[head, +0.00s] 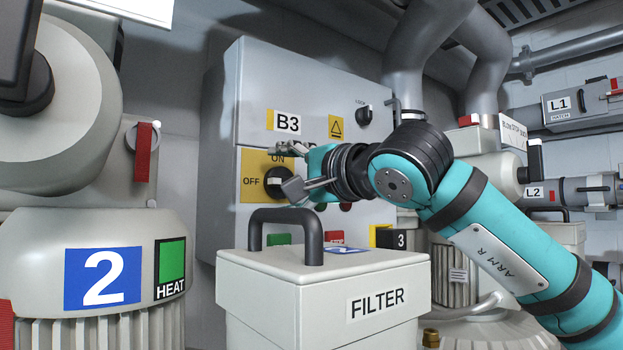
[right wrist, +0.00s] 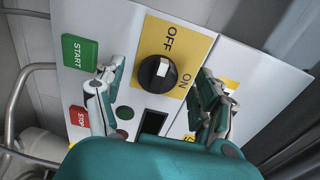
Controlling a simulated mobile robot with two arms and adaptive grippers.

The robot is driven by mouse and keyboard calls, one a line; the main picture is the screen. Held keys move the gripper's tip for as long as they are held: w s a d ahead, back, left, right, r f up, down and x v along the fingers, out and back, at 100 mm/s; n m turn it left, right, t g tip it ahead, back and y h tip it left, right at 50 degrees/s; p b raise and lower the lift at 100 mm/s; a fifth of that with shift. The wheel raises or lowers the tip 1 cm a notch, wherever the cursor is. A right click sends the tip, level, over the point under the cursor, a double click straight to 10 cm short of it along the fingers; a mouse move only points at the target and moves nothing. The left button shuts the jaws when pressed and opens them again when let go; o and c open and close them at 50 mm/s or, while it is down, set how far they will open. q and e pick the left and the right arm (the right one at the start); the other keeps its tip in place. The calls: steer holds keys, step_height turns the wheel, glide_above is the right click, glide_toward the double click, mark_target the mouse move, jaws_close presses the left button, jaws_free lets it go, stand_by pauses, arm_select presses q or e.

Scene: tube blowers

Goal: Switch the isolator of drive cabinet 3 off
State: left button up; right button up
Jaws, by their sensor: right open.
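The grey drive cabinet (head: 240,100) bears a B3 label. Its isolator is a black round knob (head: 274,183) on a yellow plate (head: 251,164) with OFF at the left and ON at the top. My right gripper (head: 288,168) is open and empty in front of the plate. In the right wrist view its fingers (right wrist: 158,88) stand apart, one on each side of the knob; contact is not visible. My left gripper is not in view.
A FILTER box (head: 300,290) with a dark handle (head: 315,235) stands just below my right gripper. A LOCK knob (head: 364,115) sits higher. Machine 2 (head: 35,240) fills the left.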

steer(key=v, duration=1)
